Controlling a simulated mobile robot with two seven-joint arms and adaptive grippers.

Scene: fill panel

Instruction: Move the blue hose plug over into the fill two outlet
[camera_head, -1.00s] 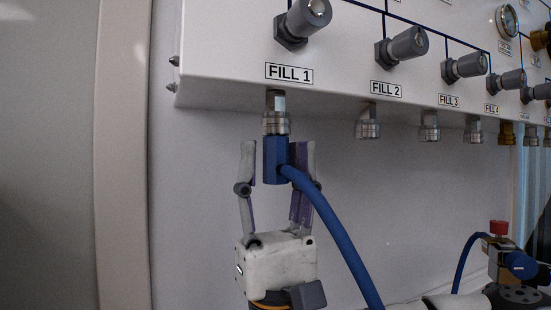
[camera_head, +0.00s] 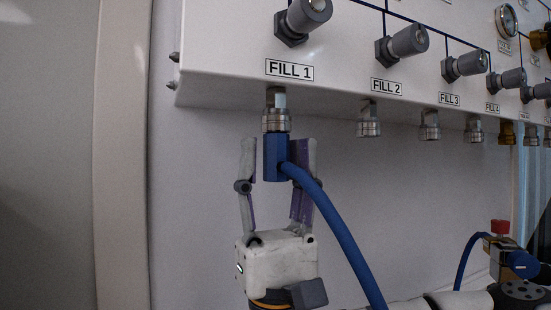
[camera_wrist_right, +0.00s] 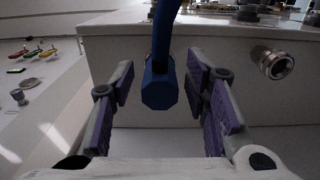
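The blue hose plug (camera_head: 276,158) hangs upright at the fitting under the FILL 1 label, its blue hose running down to the right. The fill two outlet (camera_head: 368,122) is a bare metal fitting under the FILL 2 label, to the right. My right gripper (camera_head: 277,160) points up from below, with one finger on each side of the plug. In the right wrist view the plug (camera_wrist_right: 159,88) sits between the spread purple-padded fingers (camera_wrist_right: 160,92), with gaps on both sides, so the gripper is open. My left gripper is not in view.
More outlets (camera_head: 430,125) line the panel's underside to the right. Grey knobs (camera_head: 402,46) stick out above them. The wall below the outlets is clear.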

